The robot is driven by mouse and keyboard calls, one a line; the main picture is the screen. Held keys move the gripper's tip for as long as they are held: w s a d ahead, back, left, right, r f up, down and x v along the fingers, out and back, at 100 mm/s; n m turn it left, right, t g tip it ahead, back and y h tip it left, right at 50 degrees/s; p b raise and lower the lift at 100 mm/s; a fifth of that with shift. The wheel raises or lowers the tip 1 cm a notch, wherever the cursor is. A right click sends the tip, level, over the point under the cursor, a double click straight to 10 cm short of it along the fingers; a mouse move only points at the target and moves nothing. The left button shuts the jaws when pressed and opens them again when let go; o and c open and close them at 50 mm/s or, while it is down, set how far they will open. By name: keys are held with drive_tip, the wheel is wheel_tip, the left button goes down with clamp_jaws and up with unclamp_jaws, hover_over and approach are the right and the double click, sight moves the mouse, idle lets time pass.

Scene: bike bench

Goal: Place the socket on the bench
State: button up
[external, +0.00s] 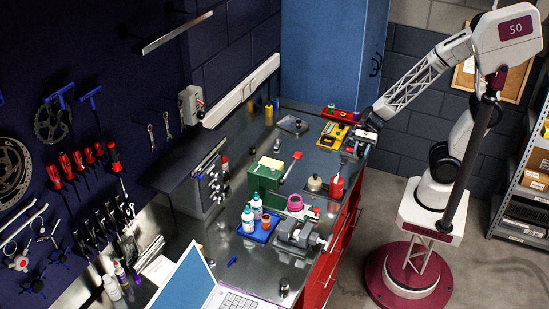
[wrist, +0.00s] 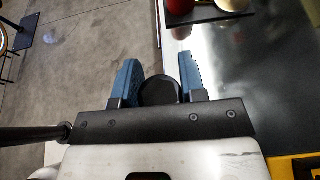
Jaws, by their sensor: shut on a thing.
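My gripper (wrist: 159,70) has two blue fingers and is shut on a dark round piece, which looks like the socket (wrist: 158,92), in the wrist view. The socket sits between the fingers, near the gripper body. My gripper also shows in the external view (external: 356,144), at the far right edge of the bench. The socket cannot be made out there. The bench (wrist: 245,80) has a bare dark top on the right of the wrist view. Its edge runs close beside the fingers, with floor to the left. The bench top also shows in the external view (external: 222,243).
A yellow tray (external: 333,136) lies just left of my gripper. A red can (external: 336,187), a green box (external: 264,178), a vise (external: 297,236), a blue tray with bottles (external: 256,232) and a laptop (external: 195,280) stand along the bench. Bare patches lie between them.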

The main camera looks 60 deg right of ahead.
sight(361, 150)
wheel_tip(361, 150, up, 14)
drive_tip(key=w+a+m+t+h, duration=0.1)
drive_tip(key=w+a+m+t, duration=0.3)
drive_tip(key=w+a, duration=1)
drive_tip(key=w+a+r+m+t+h, duration=0.1)
drive_tip(key=w+a+m+t+h, duration=0.3)
drive_tip(key=a, duration=0.6)
drive_tip(key=w+a+r+m+t+y, duration=0.1)
drive_tip(key=w+a, duration=0.6)
drive_tip(key=a, duration=0.2)
drive_tip(key=s+a+f+m+t+h, duration=0.1)
drive_tip(key=s+a+m+h, duration=0.15)
drive_tip(key=a, duration=0.75)
drive_tip(key=s+a+m+t+h, duration=0.2)
drive_tip(key=s+a, duration=0.1)
drive_tip(key=a, duration=0.6)
drive_tip(key=s+a+f+m+t+h, duration=0.1)
drive_tip(key=s+a+m+h, duration=0.15)
drive_tip(key=a, duration=0.75)
wheel_tip(361, 150, down, 11)
drive_tip(key=shift+s+d+f, duration=0.15)
drive_tip(key=shift+s, duration=0.3)
drive_tip(key=shift+f, duration=3.1)
